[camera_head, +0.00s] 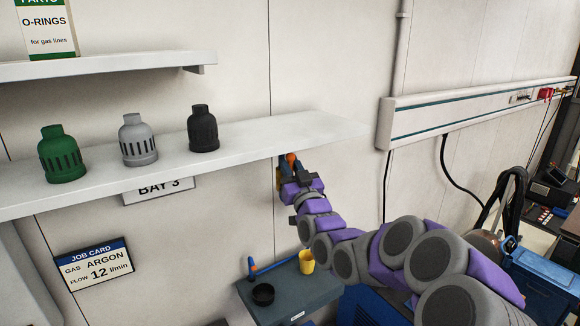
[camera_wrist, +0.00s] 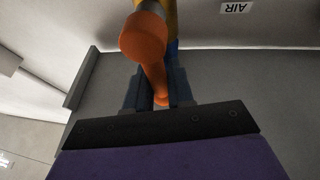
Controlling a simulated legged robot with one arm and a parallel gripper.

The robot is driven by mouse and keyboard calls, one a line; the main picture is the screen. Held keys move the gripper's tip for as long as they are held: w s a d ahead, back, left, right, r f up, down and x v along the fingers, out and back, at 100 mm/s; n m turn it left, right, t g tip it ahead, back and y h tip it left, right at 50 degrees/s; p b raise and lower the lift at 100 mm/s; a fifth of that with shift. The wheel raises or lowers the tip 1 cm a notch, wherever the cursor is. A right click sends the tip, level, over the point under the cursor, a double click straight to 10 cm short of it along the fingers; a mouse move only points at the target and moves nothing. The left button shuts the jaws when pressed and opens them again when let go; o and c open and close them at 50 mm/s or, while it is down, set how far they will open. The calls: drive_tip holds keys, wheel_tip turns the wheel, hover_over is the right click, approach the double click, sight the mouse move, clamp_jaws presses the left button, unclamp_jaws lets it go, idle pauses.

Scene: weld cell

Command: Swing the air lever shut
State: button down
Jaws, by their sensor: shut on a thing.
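The orange air lever (camera_wrist: 150,45) has a thick round end and a narrower shank in the wrist view. A small part of the lever (camera_head: 291,158) also shows in the head view, just under the right part of the shelf. My gripper (camera_wrist: 158,92) is shut on the lever, with a dark finger on either side of its shank. In the head view my gripper (camera_head: 299,172) is up against the wall below the shelf. A yellow body (camera_wrist: 172,18) shows behind the lever, partly hidden by it. An upside-down AIR label (camera_wrist: 236,8) is near it.
The white shelf (camera_head: 270,138) is just above my gripper and bears a green cap (camera_head: 62,155), a grey cap (camera_head: 138,140) and a black cap (camera_head: 203,130). Below, a grey table (camera_head: 310,290) holds a yellow cup (camera_head: 306,262) and a black dish (camera_head: 263,294).

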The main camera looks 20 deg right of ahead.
drive_tip(key=shift+n+b, duration=0.3)
drive_tip(key=n+b, duration=0.1)
drive_tip(key=n+y+b, duration=0.1)
drive_tip(key=a+n+y+b, duration=0.1)
drive_tip(key=shift+s+a+f+n, duration=0.1)
drive_tip(key=shift+s+f+n, duration=0.05)
drive_tip(key=shift+f+n, duration=0.15)
drive_tip(key=a+f+n+g+y+b, duration=0.2)
drive_tip(key=n+g+y+b, duration=0.1)
drive_tip(key=n, duration=0.7)
drive_tip(key=a+f+n+g+y+b, duration=0.2)
drive_tip(key=n+y+b, duration=0.3)
drive_tip(key=n, duration=0.6)
drive_tip(key=shift+s+a+f+g+y, duration=0.2)
drive_tip(key=shift+s+f+g+y, duration=0.2)
drive_tip(key=shift+f+y, duration=0.35)
drive_tip(key=shift+f+n+h, duration=0.2)
drive_tip(key=shift+n+h, duration=0.05)
drive_tip(key=shift+n, duration=0.05)
drive_tip(key=c, duration=1.1)
unclamp_jaws()
drive_tip(key=shift+r, duration=0.15)
